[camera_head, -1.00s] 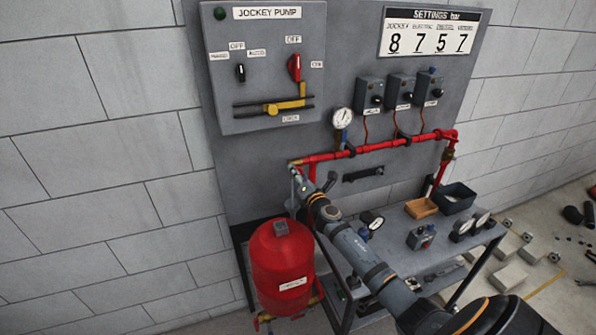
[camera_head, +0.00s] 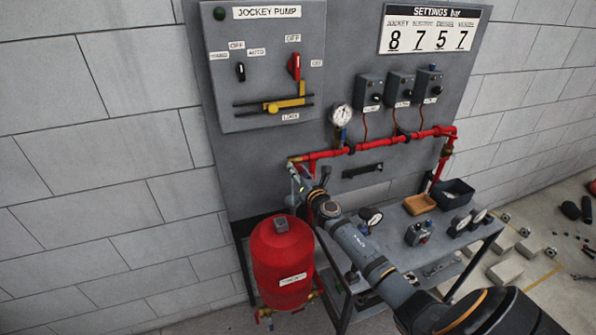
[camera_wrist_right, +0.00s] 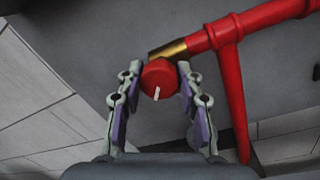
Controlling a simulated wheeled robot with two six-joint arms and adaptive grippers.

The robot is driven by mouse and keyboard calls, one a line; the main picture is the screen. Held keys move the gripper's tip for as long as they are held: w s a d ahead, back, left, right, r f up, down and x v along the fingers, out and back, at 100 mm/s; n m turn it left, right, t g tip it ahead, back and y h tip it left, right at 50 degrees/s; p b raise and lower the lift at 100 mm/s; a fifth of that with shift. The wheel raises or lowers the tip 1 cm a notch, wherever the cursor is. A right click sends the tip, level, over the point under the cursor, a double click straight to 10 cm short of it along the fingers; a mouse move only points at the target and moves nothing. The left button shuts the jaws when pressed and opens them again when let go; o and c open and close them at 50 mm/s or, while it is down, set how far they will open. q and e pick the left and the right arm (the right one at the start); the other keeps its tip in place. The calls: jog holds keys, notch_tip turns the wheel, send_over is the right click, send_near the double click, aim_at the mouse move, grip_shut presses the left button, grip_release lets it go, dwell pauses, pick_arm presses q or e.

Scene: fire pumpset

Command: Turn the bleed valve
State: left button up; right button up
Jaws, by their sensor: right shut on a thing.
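The bleed valve's round red knob (camera_wrist_right: 158,79) sits at the brass end (camera_wrist_right: 168,49) of the red pipe. A white mark on the knob's face points down and slightly left in the right wrist view. My right gripper (camera_wrist_right: 160,88) has one finger on each side of the knob and is shut on it. In the head view my right gripper (camera_head: 296,183) is at the left end of the red pipe (camera_head: 370,145), small and partly merged with the pipe end. The knob is not clear there. My left gripper is not in view.
A red tank (camera_head: 282,265) stands just below my right gripper. A pressure gauge (camera_head: 342,118) rises from the pipe. The grey panel (camera_head: 300,60) with switches is behind. A bench holds a wooden tray (camera_head: 420,204), a dark bin (camera_head: 456,194) and loose gauges.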

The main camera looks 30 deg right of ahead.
jog(key=shift+r, duration=0.1)
jog(key=o, duration=1.2)
jog(key=s, duration=0.4)
jog(key=s+a, duration=0.1)
jog(key=s, duration=0.3)
jog(key=s+a, duration=0.1)
jog(key=s, duration=0.2)
jog(key=shift+s+f, duration=0.35)
jog(key=shift+s, duration=0.05)
